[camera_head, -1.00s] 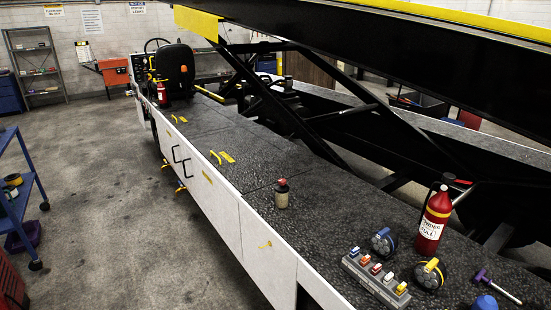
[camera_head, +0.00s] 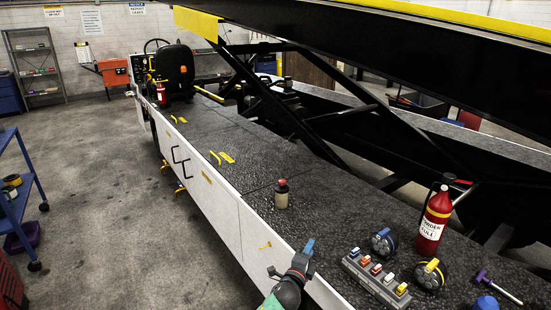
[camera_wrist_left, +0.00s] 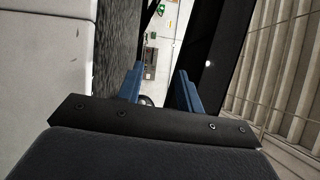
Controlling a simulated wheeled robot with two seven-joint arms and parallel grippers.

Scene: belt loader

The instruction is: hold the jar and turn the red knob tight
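The jar (camera_head: 281,200) stands upright on the dark deck near its left edge in the head view. Its body is beige, with a dark collar and the red knob (camera_head: 281,182) on top. My left gripper (camera_head: 292,262) is at the deck's near left edge, below and slightly right of the jar in the picture, and apart from it. In the left wrist view, its two blue fingers (camera_wrist_left: 158,82) are spread with nothing between them. The jar does not show clearly in that view.
Yellow handles (camera_head: 222,157) lie farther back. The deck around the jar is clear. A black beam (camera_head: 400,60) hangs overhead.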

